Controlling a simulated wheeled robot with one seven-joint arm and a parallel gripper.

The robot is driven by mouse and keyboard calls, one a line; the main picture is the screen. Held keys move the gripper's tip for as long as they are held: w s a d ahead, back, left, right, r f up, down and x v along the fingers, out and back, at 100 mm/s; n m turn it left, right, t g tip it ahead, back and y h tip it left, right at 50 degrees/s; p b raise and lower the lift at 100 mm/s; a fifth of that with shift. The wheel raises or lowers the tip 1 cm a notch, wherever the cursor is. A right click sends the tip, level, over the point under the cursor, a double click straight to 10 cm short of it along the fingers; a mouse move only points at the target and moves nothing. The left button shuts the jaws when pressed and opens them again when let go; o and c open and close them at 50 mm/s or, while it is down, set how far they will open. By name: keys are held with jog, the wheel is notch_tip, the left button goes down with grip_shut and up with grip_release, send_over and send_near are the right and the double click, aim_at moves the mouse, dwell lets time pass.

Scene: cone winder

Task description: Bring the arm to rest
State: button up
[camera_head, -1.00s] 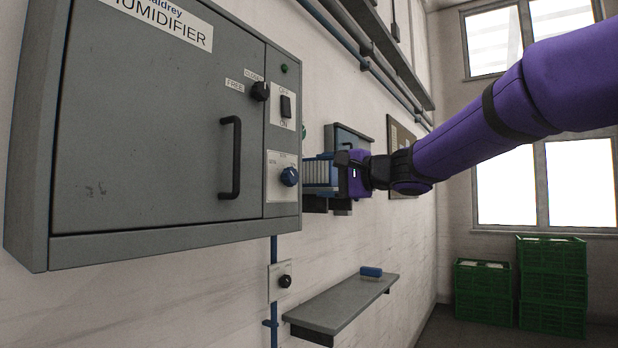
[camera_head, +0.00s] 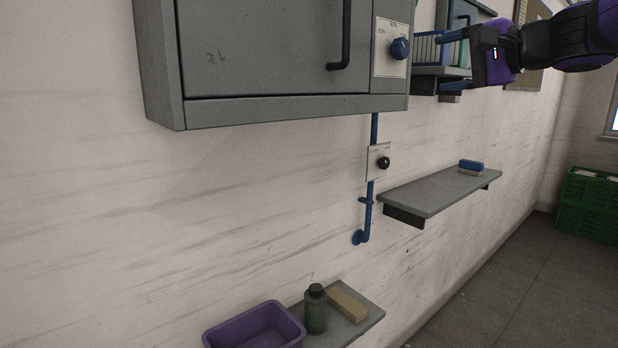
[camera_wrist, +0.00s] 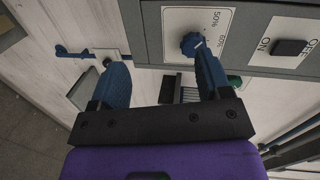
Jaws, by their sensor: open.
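My gripper (camera_head: 452,61) is at the upper right of the head view, in front of the right end of the grey humidifier cabinet (camera_head: 270,108). Its blue fingers are apart with nothing between them. In the wrist view my gripper (camera_wrist: 160,84) also shows open, its two blue fingers spread. The blue humidity knob (camera_wrist: 191,44) on its white plate appears close by the right finger there; the same knob (camera_head: 400,48) is left of my fingers in the head view. I cannot tell how far the fingers are from the panel. My purple arm reaches in from the right.
A grey shelf (camera_head: 435,196) with a blue brush (camera_head: 471,166) juts from the wall below. A lower shelf (camera_head: 366,328) holds a dark green bottle (camera_head: 316,312) and a tan block (camera_head: 347,302), beside a purple tub (camera_head: 256,328). Green crates (camera_head: 592,205) stand at right. The floor (camera_head: 520,300) is clear.

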jog(key=s+a+f+n+g+h, duration=0.2)
jog(key=s+f+n+g+h, duration=0.3)
jog(key=s+f, duration=0.9)
jog(key=s+d+f+n+g+h, duration=0.2)
jog(key=s+d+f+h, duration=0.3)
jog(key=s+f, duration=0.3)
jog(key=s+n, duration=0.1)
jog(key=s, duration=0.2)
jog(key=shift+d+f+n, duration=0.15)
jog(key=shift+f+n, duration=0.05)
jog(key=shift+n, duration=0.2)
